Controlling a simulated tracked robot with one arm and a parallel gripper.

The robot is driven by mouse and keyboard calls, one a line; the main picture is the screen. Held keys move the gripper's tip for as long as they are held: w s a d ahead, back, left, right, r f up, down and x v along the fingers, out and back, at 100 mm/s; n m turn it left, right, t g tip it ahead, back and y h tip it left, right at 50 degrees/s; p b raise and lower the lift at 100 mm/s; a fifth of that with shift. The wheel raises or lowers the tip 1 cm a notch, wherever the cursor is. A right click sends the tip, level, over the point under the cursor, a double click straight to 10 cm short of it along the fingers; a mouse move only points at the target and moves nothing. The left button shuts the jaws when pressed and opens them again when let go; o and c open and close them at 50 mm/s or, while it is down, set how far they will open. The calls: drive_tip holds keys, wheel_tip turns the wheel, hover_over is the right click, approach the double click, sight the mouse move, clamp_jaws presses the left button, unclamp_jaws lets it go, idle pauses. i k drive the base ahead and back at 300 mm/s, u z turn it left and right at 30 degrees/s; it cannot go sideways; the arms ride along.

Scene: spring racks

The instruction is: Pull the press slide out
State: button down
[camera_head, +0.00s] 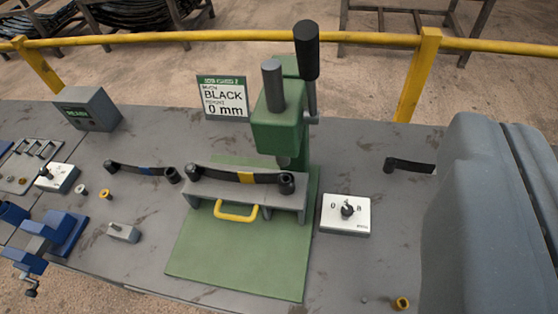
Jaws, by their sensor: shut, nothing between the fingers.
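The press slide (290,208) is a grey block with a yellow pull handle (236,211) on its front. It sits on the green base plate (235,265) of the green press (278,128). A black leaf spring (220,176) with a yellow band and round ends lies across the top of the slide. The press ram is above the slide, near the right part of the spring. The fingers of my gripper do not show; a large grey-blue part of my own body fills the right side.
A white switch box (345,214) stands right of the press. A sign (222,97) reads BLACK, 0 mm. Another spring (140,169) lies to the left, near a blue vise (50,235). Another dark spring (408,166) lies to the right. A yellow rail (160,36) runs behind the bench.

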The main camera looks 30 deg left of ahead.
sight(267, 196)
drive_tip(key=z, duration=0.05)
drive_tip(key=k, duration=2)
drive_tip(key=u, duration=0.5)
drive_tip(key=i, duration=1)
drive_tip(key=z, duration=0.1)
